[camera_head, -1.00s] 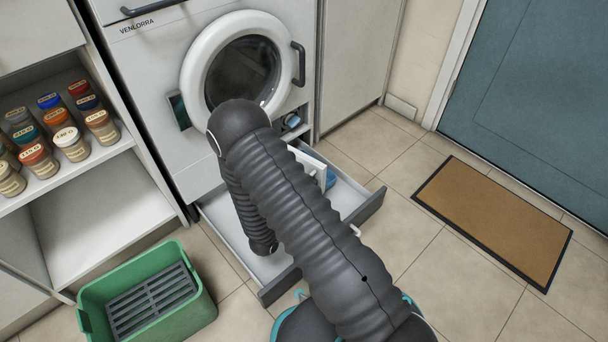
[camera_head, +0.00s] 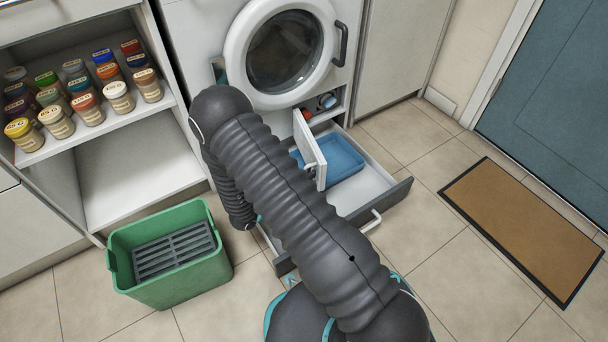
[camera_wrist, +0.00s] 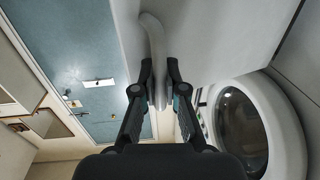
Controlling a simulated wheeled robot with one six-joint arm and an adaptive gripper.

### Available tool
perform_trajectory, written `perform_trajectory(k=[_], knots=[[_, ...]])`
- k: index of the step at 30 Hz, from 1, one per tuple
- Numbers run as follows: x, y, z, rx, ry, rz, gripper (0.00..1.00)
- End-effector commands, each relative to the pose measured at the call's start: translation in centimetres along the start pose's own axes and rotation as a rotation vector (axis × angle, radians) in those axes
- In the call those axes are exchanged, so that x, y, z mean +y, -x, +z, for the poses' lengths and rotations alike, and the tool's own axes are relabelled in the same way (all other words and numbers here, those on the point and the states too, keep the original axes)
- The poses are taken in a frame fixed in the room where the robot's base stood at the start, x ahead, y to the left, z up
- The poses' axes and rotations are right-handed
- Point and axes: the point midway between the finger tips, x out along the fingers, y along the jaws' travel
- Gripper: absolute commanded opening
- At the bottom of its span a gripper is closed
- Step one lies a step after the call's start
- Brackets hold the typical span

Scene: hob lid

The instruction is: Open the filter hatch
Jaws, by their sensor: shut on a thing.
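The filter hatch (camera_head: 310,148) is a white flap low on the washing machine's front. In the head view it stands swung out from the machine, above the pulled-out drawer, with the small compartment (camera_head: 322,108) behind it exposed. In the wrist view my gripper (camera_wrist: 160,80) is shut on a pale curved handle (camera_wrist: 153,35) against a white panel, which appears to be the hatch.
The open drawer (camera_head: 392,198) holds a blue tray (camera_head: 342,158) below the hatch. The round washer door (camera_head: 236,60) is shut. A green crate (camera_head: 205,270) with a grey rack stands left. Jars line a shelf. Floor is clear towards the mat (camera_head: 520,225).

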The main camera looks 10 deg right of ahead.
Motion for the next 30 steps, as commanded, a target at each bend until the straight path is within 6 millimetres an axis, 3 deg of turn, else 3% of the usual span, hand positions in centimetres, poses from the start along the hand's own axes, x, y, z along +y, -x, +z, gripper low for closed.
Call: perform_trajectory(k=[8,9,11,23,30], knots=[[-0.1,0.1,0.0,0.000,0.001,-0.003,0.00],[-0.1,0.1,0.0,0.000,0.001,-0.003,0.20],[-0.1,0.1,0.0,0.000,0.001,-0.003,0.35],[-0.1,0.1,-0.4,0.000,-0.001,-0.002,0.37],[-0.1,0.1,-3.6,0.000,-0.004,-0.002,0.37]])
